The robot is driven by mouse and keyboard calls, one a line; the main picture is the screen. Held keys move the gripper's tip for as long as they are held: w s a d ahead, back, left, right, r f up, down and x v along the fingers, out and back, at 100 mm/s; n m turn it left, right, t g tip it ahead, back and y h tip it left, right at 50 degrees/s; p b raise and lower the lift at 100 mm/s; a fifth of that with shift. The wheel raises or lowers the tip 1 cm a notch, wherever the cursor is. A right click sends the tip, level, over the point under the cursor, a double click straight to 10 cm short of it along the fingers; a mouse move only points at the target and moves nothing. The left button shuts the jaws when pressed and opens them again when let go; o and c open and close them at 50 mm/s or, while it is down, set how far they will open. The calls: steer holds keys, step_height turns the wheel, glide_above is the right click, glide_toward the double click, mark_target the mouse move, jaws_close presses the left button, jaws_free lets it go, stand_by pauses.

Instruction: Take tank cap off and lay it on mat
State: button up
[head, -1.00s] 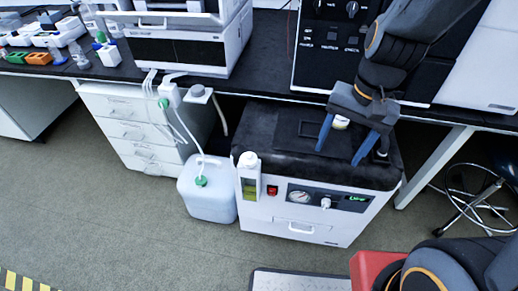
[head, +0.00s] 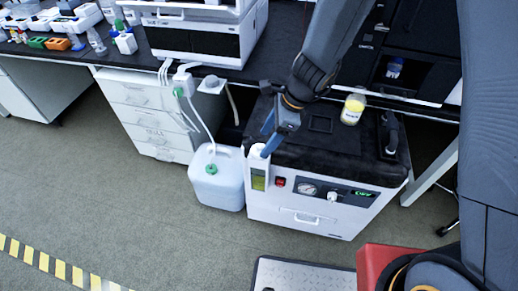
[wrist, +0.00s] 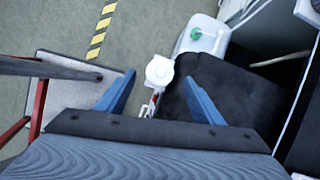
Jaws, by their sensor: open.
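The white tank cap (head: 256,150) sits on the narrow white tank with a yellow-green level window (head: 258,182) at the cabinet's front left corner. In the wrist view the round cap (wrist: 160,70) shows between my finger tips, with room on both sides. A flat dark mat (head: 320,124) lies on the cabinet's black top, partly hidden by my arm.
A jar with yellow contents (head: 352,110) stands on the cabinet top to the right. A black handle-like object (head: 390,133) is at its right edge. A white carboy with a green cap (head: 215,180) stands left of the cabinet, tubing running into it.

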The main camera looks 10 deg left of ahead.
mark_target(262, 147)
steer(key=x, duration=0.3)
steer(key=shift+f, duration=0.1)
steer(key=c, duration=1.1)
